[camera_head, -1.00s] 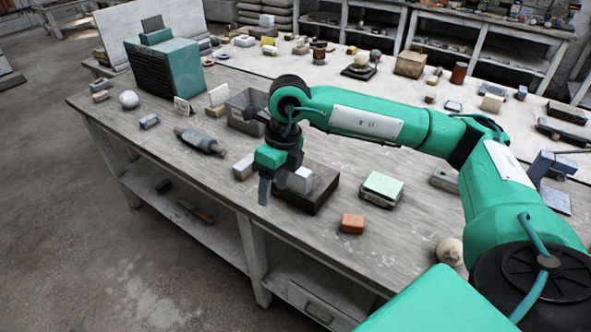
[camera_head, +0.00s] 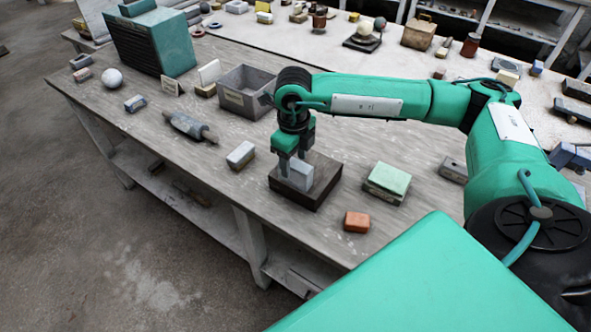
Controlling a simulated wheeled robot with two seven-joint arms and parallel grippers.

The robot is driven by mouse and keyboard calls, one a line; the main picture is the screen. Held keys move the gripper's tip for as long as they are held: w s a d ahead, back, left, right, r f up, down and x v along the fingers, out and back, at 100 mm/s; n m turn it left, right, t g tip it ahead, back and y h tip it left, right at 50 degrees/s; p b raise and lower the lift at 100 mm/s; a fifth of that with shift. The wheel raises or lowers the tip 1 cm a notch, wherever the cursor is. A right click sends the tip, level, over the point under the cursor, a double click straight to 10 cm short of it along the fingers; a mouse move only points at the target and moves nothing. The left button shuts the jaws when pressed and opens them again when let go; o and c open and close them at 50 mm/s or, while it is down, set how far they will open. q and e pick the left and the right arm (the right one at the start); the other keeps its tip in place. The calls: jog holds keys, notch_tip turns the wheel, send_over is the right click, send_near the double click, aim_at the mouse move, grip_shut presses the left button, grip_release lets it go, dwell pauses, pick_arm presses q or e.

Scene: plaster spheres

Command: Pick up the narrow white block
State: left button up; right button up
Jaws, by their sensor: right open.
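A narrow white block (camera_head: 300,176) stands on a dark brown square base (camera_head: 321,187) near the middle of the workbench. My right gripper (camera_head: 293,164) points down right at this block, with its fingers at the block's upper part; it is open. The fingers hide part of the block, and I cannot tell whether they touch it. Another whitish block (camera_head: 241,155) lies on the bench to the left of the base. My left gripper is not in view.
A green-topped block (camera_head: 388,181) and an orange block (camera_head: 356,222) lie right of the base. A grey open bin (camera_head: 246,92) stands behind the gripper. A grey roller (camera_head: 190,127), a white ball (camera_head: 112,77) and a teal cabinet (camera_head: 150,43) are at left.

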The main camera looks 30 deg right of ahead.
aim_at(295, 173)
jog(key=shift+s+d+f+p, duration=0.1)
jog(key=shift+s+f+p, duration=0.05)
jog(key=shift+f+p, duration=0.5)
notch_tip(295, 173, down, 3)
jog(key=shift+d+r+p, duration=0.1)
jog(key=shift+p, duration=0.2)
jog(key=shift+f, duration=0.6)
jog(key=c, duration=1)
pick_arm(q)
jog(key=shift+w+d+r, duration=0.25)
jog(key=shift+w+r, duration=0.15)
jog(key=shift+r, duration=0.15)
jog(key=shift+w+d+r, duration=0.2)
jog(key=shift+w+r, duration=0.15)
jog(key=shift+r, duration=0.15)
pick_arm(e)
grip_shut()
